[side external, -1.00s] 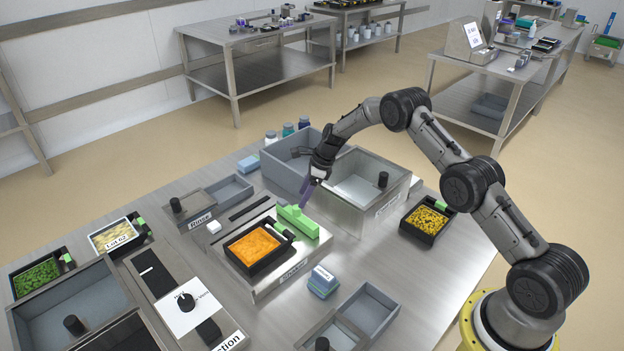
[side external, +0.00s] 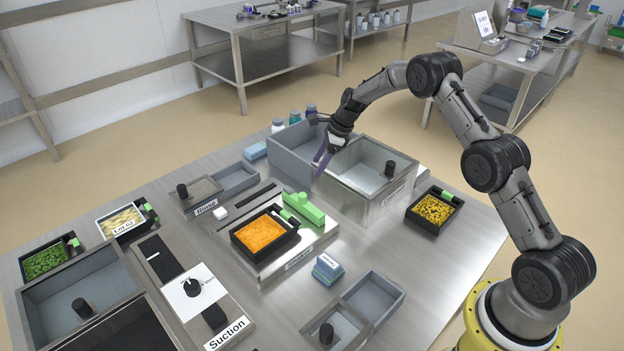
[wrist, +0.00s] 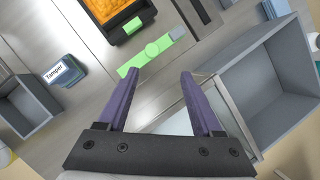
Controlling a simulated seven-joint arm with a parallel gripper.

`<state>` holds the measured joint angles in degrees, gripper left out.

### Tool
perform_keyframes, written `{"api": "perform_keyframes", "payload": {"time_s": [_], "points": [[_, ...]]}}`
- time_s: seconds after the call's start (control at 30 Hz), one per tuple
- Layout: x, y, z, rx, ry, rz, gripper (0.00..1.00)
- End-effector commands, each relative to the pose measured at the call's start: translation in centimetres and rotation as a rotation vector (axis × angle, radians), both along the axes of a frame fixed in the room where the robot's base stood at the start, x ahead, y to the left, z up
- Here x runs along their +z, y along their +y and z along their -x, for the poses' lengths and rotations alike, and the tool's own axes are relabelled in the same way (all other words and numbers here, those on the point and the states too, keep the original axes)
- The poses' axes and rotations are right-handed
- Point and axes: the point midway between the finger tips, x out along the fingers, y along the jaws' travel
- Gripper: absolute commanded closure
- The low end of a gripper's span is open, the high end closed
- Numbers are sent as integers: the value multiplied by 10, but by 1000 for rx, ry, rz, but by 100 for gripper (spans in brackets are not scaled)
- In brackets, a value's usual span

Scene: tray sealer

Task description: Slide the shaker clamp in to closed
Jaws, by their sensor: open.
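The shaker clamp is a bright green bar (side external: 304,209) on the steel shaker (side external: 263,275), beside a black tray of orange food (side external: 264,236). In the wrist view the clamp (wrist: 140,61) has a round green boss and lies just beyond my fingertips. A narrow strip of steel shows there between clamp and tray (wrist: 112,14). My gripper (side external: 322,165) is open and empty, with purple fingers, above and behind the clamp in the side view. The fingers (wrist: 160,76) appear apart from the clamp.
A two-part steel and grey bin (side external: 375,200) stands right behind the clamp, close to my gripper. A tray of yellow food (side external: 434,209) is to the right. A blue Tamper block (side external: 327,268) sits in front of the shaker.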

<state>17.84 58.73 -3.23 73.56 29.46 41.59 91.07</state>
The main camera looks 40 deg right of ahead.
Motion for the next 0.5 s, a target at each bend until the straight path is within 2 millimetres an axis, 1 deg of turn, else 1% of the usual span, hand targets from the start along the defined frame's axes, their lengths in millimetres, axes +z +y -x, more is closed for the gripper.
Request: {"api": "perform_keyframes", "payload": {"time_s": [0.1, 0.2, 0.27, 0.33, 0.4, 0.5], "points": [[3, -19, -27, 96, -164, 138, 33], [-2, -38, -47, 179, -295, 312, 33], [-6, -44, -56, 230, -350, 426, 33], [-11, -45, -64, 291, -392, 566, 33], [-18, -45, -67, 352, -409, 710, 33], [-28, -38, -64, 448, -390, 919, 33]]}}
